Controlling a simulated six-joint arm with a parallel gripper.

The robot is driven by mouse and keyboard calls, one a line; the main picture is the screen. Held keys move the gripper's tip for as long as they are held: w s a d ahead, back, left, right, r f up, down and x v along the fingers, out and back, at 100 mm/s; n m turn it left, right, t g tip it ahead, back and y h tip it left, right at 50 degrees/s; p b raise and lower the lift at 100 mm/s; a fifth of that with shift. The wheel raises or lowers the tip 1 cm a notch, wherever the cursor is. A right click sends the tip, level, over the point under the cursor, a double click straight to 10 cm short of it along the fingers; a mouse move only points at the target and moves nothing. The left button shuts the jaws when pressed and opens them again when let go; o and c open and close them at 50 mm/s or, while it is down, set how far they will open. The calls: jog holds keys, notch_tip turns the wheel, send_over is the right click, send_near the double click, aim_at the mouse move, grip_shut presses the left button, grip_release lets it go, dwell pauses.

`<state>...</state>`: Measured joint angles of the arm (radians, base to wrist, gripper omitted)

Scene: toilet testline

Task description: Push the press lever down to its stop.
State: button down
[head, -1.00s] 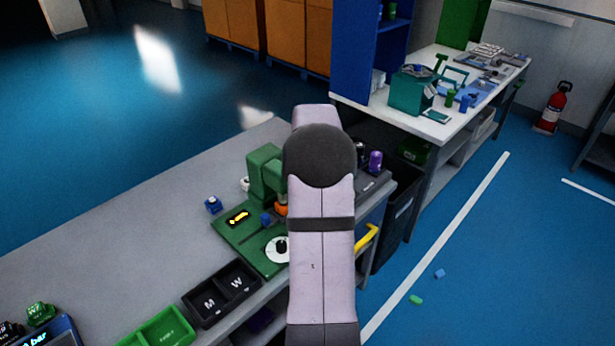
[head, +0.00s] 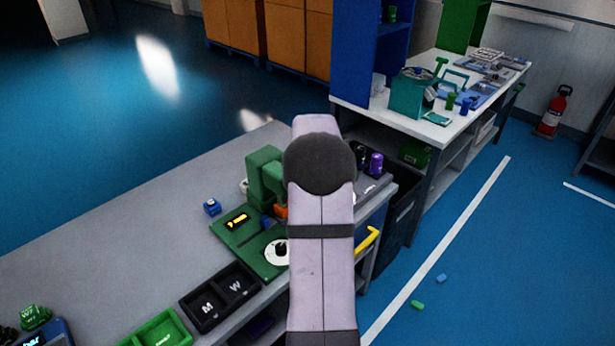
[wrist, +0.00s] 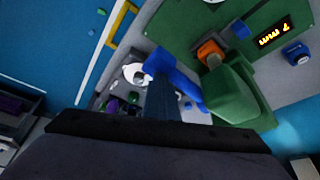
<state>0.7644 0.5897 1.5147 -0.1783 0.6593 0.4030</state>
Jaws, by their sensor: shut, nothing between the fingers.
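The green press (head: 264,172) stands on a green base plate (head: 233,252) on the bench. It also shows in the wrist view (wrist: 240,95), with an orange part (wrist: 208,50) at its head and a lit display (wrist: 272,35) that seems to read 7 mm. A blue bar (wrist: 180,72), apparently the press lever, runs out from the press, with a white rounded end (wrist: 134,74). My gripper (wrist: 163,84) is shut and empty, its dark fingertips overlapping the bar in the wrist view. I cannot tell whether they touch. My arm hides gripper and most of the lever in the head view.
A small blue block (head: 212,207) lies left of the press. A black two-part tray (head: 222,292) and a green tray (head: 163,330) are in front. A purple object (head: 375,162) stands on a grey unit behind my arm. A yellow handle (head: 367,240) sticks out on the right.

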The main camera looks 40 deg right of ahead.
notch_tip(320, 180, up, 13)
jog(key=p, duration=1)
jog(key=shift+r, duration=0.15)
dwell(0.6)
